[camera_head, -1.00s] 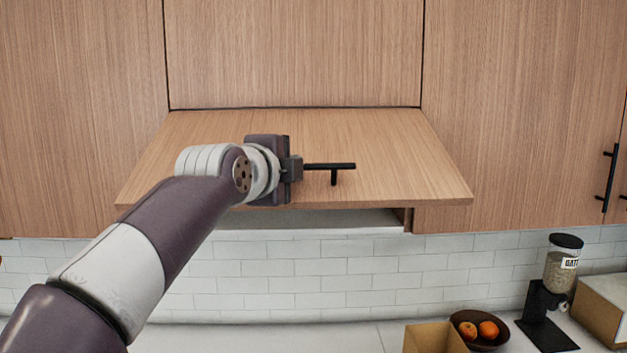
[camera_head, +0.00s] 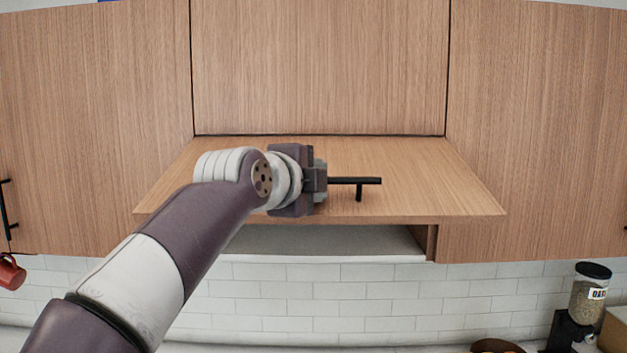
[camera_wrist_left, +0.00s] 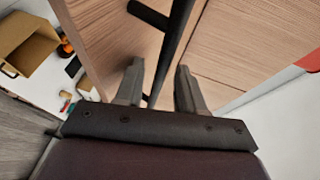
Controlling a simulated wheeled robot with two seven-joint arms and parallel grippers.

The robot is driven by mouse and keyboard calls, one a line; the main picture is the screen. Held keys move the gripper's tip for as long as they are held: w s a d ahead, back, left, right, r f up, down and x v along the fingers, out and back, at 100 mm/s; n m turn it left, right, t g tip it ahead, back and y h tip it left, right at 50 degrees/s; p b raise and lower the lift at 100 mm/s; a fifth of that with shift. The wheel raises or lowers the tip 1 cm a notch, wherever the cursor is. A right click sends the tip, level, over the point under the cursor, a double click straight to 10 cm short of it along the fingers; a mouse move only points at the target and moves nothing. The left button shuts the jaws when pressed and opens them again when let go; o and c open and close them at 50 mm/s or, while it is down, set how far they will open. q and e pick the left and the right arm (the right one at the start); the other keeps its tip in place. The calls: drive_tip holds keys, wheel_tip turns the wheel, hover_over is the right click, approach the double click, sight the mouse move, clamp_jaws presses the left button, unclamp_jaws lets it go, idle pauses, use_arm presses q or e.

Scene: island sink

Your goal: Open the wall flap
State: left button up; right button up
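The wooden wall flap (camera_head: 430,190) is hinged at its top edge and stands partly open, its lower edge swung out. A dark gap with a pale cabinet interior (camera_head: 320,243) shows beneath it. A black bar handle (camera_head: 368,181) is on its front. My left gripper (camera_head: 318,180) is at the handle's left end. In the left wrist view, its fingers (camera_wrist_left: 158,70) are apart, with the handle bar (camera_wrist_left: 172,40) running between them and space showing beside it. My right gripper is not in view.
Closed wooden cabinet doors (camera_head: 540,120) flank the flap, and a fixed panel (camera_head: 320,65) is above. A red mug (camera_head: 12,272) hangs at the lower left. A food dispenser (camera_head: 588,295) stands at the lower right. An open cardboard box (camera_wrist_left: 30,42) shows in the left wrist view.

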use_arm(q)
drive_tip(key=shift+w+f, duration=0.15)
drive_tip(key=shift+w, duration=0.1)
drive_tip(key=shift+s, duration=0.15)
drive_tip(key=b+v, duration=0.5)
drive_tip(key=v, duration=0.7)
drive_tip(key=shift+s+b, duration=0.25)
drive_tip(key=shift+b, duration=0.15)
drive_tip(key=shift+a, duration=0.1)
